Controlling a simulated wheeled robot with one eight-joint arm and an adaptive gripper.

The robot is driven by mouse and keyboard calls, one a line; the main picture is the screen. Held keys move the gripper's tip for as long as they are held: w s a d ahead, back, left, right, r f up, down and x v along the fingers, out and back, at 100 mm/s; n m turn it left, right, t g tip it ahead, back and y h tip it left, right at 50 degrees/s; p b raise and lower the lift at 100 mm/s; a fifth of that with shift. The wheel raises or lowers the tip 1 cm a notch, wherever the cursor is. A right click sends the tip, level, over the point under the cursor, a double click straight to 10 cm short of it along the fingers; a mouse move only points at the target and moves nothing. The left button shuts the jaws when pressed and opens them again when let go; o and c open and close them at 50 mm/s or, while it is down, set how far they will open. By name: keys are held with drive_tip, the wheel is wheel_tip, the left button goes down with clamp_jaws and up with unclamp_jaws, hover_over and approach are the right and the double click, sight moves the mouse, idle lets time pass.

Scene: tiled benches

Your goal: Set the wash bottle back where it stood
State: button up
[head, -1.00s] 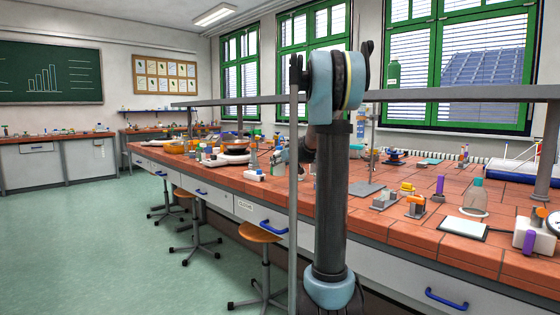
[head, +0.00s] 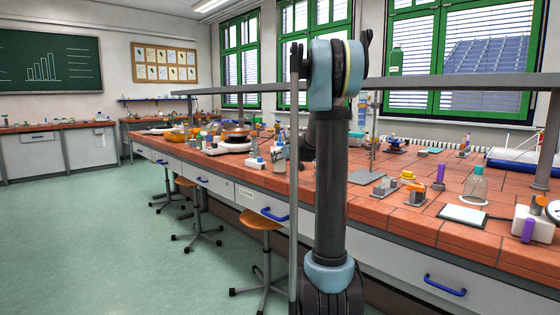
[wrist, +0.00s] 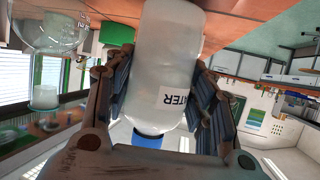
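In the head view my arm hides most of the gripper and the bottle.
A clear glass vessel (wrist: 48,35) is close on the left in the wrist view. The tiled bench (head: 395,212) holds a white pad (head: 463,215), a clear flask (head: 475,186), small blocks (head: 384,188) and a stand plate (head: 367,177). A shelf rail (head: 455,83) runs above. Stools stand in front.

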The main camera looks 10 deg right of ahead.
drive_tip(key=shift+f, duration=0.45)
drive_tip(key=o, duration=0.7)
drive_tip(key=shift+s, duration=0.1)
drive_tip(key=v, duration=1)
drive_tip(key=s+a+f+g, duration=0.2)
drive_tip(key=s+a+f, duration=0.1)
drive_tip(key=s, duration=0.5)
drive_tip(key=s+a+f+g, duration=0.2)
drive_tip(key=s+f, duration=0.1)
drive_tip(key=s, duration=0.4)
drive_tip(key=s+a+f+g, duration=0.1)
drive_tip(key=s+a+f, duration=0.25)
drive_tip(key=s, duration=0.45)
drive_tip(key=s+d+f+m+g+h, duration=0.1)
drive_tip(key=s+f, duration=0.4)
drive_tip(key=s, duration=0.3)
drive_tip(key=s+d+f+m+g+h, duration=0.1)
drive_tip(key=s+d+f+g+h, duration=0.1)
drive_tip(key=s+f, duration=0.3)
drive_tip(key=s+d+f+m+g+h, duration=0.1)
drive_tip(key=s+f, duration=0.4)
drive_tip(key=s, duration=0.6)
drive_tip(key=shift+s+d+f+m+g+h, duration=0.1)
drive_tip(key=shift+d+m+g+h, duration=0.05)
drive_tip(key=shift+d+m+g, duration=0.15)
drive_tip(key=shift+s+d+f+m+g+h, duration=0.1)
drive_tip(key=shift+d+g+h, duration=0.05)
drive_tip(key=shift+g, duration=0.25)
